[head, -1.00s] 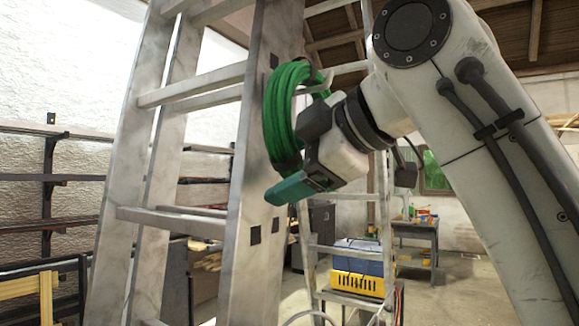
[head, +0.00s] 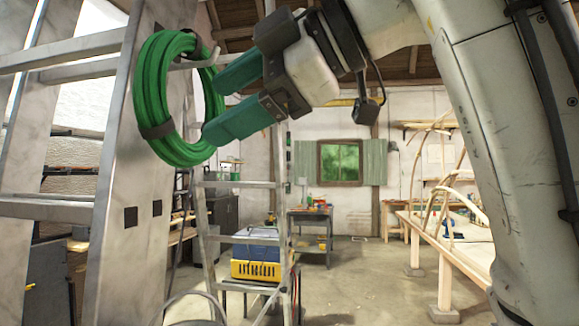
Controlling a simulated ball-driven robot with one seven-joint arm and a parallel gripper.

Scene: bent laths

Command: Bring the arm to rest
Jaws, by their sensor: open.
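My gripper (head: 222,101) is in the upper middle of the head view, with two green fingers spread apart and pointing left and down. Nothing shows between the fingers. A coil of green hose (head: 153,98), bound with dark straps, hangs from a metal hook on the side of a tall grey ladder (head: 112,190) at the left. The fingertips overlap the coil's right side in the picture; I cannot tell whether they touch it. My arm fills the upper right.
A smaller stepladder (head: 205,225) stands behind, with a yellow and blue box (head: 256,262) beside it. A workbench (head: 448,245) with bent laths is at the right. A small table (head: 310,225) stands near the window (head: 340,162). The floor (head: 370,275) between is open.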

